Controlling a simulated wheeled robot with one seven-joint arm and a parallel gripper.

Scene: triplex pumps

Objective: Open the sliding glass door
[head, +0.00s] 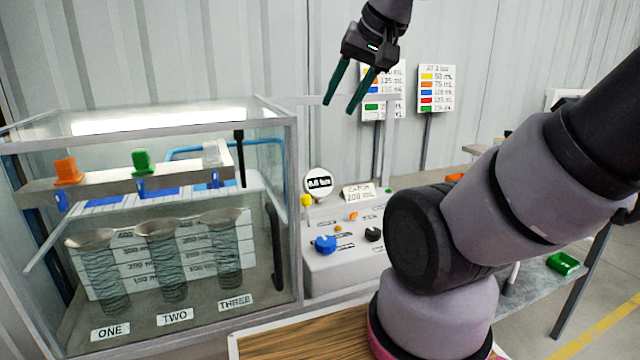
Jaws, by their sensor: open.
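A glass cabinet (297,200) stands at the left with a lit top. Its clear front pane (258,215) is hard to make out, and I cannot tell whether the sliding door is shut. A dark upright curved bar, apparently a handle (277,246), shows near the cabinet's right front edge. My gripper (342,106) is open and empty, fingers pointing down. It hangs high, above and right of the cabinet in the picture, well apart from the handle.
Inside the cabinet are labelled cylinders (172,275) and a shelf with orange, green and clear pieces. A control panel (345,262) with knobs and a gauge (318,184) stands just right. Signs (436,88) stand behind. My arm hides part of the bench.

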